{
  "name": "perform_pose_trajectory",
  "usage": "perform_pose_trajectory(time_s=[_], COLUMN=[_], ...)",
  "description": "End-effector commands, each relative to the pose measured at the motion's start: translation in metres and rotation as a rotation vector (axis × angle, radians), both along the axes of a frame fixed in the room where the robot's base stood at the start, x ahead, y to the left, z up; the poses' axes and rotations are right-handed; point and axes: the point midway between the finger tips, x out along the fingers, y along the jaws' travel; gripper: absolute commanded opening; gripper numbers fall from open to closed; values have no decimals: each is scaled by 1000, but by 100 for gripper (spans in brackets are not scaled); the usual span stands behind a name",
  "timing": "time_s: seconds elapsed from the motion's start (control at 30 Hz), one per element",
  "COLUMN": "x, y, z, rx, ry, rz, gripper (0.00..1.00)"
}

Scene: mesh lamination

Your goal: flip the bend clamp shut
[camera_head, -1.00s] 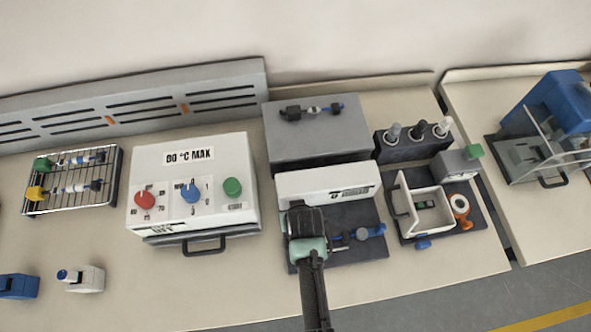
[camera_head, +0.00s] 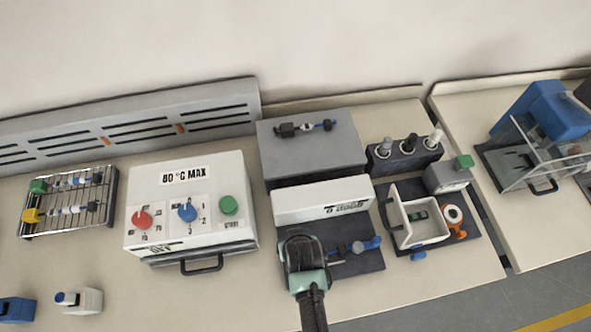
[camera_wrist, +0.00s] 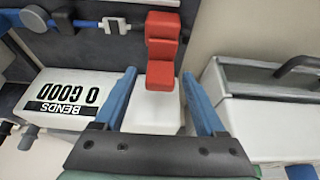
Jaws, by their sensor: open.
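The bend station is a dark plate (camera_head: 352,266) with a white block (camera_head: 321,200) along its back edge, marked "BENDS 0 GOOD" in the wrist view (camera_wrist: 85,88). A red stepped piece (camera_wrist: 162,48), which looks like the bend clamp, stands against a small white block (camera_wrist: 155,108) in the wrist view. It is hidden in the head view. My gripper (camera_head: 304,262) is over the left part of the plate. Its blue fingers (camera_wrist: 159,76) are open, one on each side of the red piece and small white block. I cannot tell whether they touch.
A blue-ended tool (camera_head: 358,246) lies on the plate to the right of my gripper. The white heater box (camera_head: 190,200) with its dark handle stands to the left. A dark tray (camera_head: 470,233) with a white bin is to the right.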

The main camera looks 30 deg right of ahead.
Motion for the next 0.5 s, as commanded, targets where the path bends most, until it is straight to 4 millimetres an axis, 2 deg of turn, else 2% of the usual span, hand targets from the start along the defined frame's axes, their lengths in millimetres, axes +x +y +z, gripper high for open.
perform_pose_trajectory(time_s=[0.17, 0.5], x=[-5, -25], y=[1, 7], z=[11, 61], rx=[0, -1], ry=[-1, -2], rz=[0, 0], gripper=[72, 72])
